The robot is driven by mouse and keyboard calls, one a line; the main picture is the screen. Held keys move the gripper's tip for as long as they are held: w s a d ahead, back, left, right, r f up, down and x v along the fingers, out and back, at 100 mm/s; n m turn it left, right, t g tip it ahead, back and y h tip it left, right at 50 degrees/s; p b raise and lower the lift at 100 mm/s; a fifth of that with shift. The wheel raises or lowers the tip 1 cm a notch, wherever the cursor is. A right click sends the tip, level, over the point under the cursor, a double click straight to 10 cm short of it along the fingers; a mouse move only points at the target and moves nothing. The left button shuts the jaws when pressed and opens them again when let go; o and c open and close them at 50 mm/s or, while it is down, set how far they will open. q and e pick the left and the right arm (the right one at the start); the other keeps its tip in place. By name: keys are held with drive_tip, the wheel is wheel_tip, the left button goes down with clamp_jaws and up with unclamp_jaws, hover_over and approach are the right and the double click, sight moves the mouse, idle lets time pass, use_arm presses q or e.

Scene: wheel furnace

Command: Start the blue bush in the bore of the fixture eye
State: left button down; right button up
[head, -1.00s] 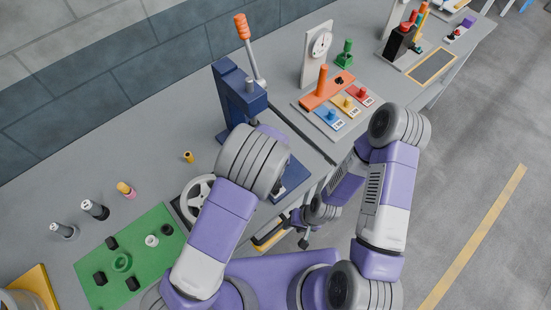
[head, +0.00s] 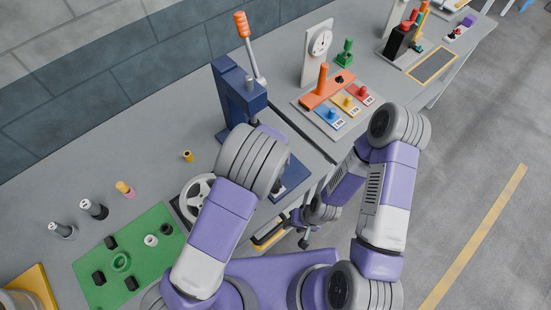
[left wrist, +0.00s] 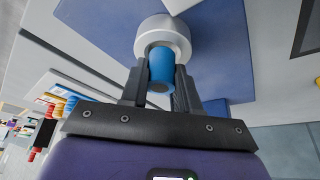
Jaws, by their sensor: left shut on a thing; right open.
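The blue bush (left wrist: 161,68) is between the two dark fingers of my left gripper (left wrist: 161,78), which is shut on it. Its far end meets the bore of the pale grey ring-shaped fixture eye (left wrist: 150,28). The left wrist view does not show clearly whether it is inside the bore or just in front. In the head view my left arm hides the left gripper, the bush and the eye. My right gripper (head: 305,236) is open, small and partly hidden, low beside the bench edge.
A blue press (head: 240,98) with an orange-handled lever stands on the bench. A spoked wheel (head: 196,194) lies left of my left arm. A green mat (head: 150,265) holds black blocks and rings. A plate with coloured knobbed blocks (head: 325,130) and a dial gauge (head: 317,50) stand beyond the press.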

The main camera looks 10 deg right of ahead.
use_arm(q)
drive_tip(key=shift+f, duration=0.25)
idle(0.3)
drive_tip(key=c, duration=0.8)
unclamp_jaws()
drive_tip(key=shift+o, duration=0.2)
drive_tip(key=v, duration=0.7)
drive_tip(key=shift+r, duration=0.3)
